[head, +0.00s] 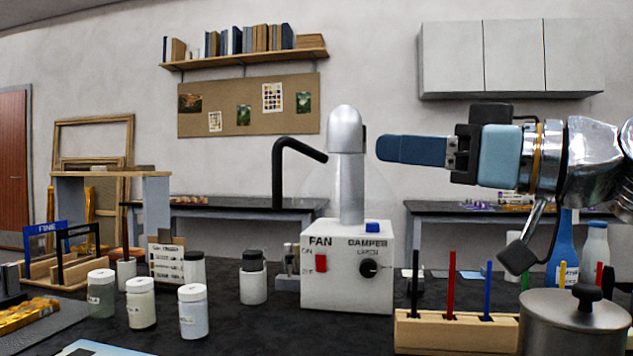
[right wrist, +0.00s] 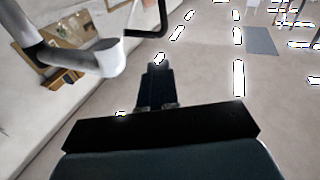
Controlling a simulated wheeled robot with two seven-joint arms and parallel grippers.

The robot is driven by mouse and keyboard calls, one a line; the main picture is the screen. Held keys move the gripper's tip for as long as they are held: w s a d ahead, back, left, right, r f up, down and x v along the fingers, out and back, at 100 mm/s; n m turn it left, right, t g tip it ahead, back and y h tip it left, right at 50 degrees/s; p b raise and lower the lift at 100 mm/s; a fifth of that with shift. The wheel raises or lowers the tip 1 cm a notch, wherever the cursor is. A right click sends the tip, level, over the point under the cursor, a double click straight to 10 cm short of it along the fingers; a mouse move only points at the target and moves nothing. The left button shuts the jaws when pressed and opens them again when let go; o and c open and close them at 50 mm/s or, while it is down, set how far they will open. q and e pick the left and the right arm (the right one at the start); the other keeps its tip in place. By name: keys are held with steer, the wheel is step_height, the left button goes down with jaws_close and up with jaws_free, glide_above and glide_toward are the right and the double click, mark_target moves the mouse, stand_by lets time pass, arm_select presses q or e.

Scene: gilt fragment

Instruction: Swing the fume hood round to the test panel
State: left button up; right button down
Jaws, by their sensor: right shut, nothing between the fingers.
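The fume hood has a silver rounded post (head: 348,178) standing on a white box (head: 346,275) marked FAN and DAMPER. A black bent bar (head: 282,172) reaches left from the post and turns down. A faint clear cone shows around the post. My right gripper (head: 380,148) is shut and empty, pointing left, just right of the post's top; a small gap seems to show between them. In the right wrist view the shut fingers (right wrist: 157,68) are near a bent black bar (right wrist: 150,32). I cannot tell which thing is the test panel. My left gripper is not in view.
Lidded jars (head: 141,303) stand left of the box. A wooden rack (head: 455,334) with coloured sticks and a metal pot (head: 574,322) are front right. A gilded moulding (head: 28,316) lies front left. Blue and white bottles stand behind the pot.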

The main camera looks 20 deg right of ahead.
steer(key=s+f, duration=0.1)
steer(key=f, duration=0.1)
steer(key=g+p, duration=0.1)
steer(key=p, duration=0.2)
glide_toward(281, 171)
steer(key=x, duration=0.7)
steer(key=shift+d, duration=0.1)
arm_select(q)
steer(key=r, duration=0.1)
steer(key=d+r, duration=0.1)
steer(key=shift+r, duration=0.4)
